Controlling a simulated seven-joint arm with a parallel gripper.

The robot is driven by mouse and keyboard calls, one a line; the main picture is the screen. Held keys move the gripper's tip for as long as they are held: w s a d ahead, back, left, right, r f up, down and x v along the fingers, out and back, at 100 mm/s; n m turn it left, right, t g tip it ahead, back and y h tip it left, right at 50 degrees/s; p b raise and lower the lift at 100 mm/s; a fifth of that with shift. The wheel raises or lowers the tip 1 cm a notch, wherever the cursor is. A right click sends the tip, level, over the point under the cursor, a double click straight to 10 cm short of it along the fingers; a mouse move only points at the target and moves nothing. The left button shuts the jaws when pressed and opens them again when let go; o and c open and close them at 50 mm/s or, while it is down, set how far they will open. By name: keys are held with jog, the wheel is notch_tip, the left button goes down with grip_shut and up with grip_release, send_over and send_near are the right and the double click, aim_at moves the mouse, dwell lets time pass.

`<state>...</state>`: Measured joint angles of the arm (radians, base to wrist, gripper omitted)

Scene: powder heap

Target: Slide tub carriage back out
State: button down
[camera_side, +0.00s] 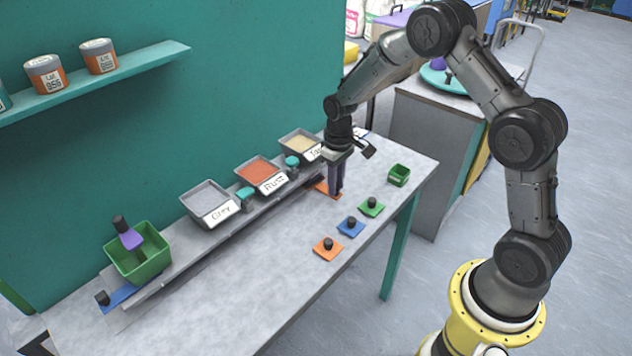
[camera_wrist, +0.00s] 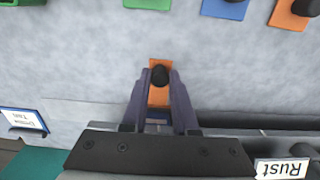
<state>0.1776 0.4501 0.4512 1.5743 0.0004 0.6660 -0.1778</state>
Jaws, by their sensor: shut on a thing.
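My gripper (camera_side: 336,190) points down at the right part of the bench, near the tan bin. In the wrist view its fingers (camera_wrist: 160,95) are shut around the black knob (camera_wrist: 160,75) of an orange plate (camera_wrist: 159,64). The orange plate shows partly under the fingers in the side view (camera_side: 323,188). At the left end of a long rail (camera_side: 185,273), a green tub (camera_side: 155,268) stands by a blue plate (camera_side: 121,298) with a black knob. I cannot tell which piece is the tub carriage. A purple, black-topped tool stands in the tub.
Grey (camera_side: 208,194), rust (camera_side: 259,168) and tan (camera_side: 298,140) powder bins line the rail's back. Orange (camera_side: 325,254), blue (camera_side: 346,229) and green (camera_side: 376,209) knobbed plates lie in front. A small green box (camera_side: 399,179) stands right. The bench's front middle is clear.

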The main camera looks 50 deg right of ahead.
jog(key=shift+d, duration=8.5)
jog(key=c, duration=0.8)
grip_release()
jog(key=shift+r, duration=0.15)
notch_tip(320, 180, up, 7)
jog(key=shift+r, duration=0.15)
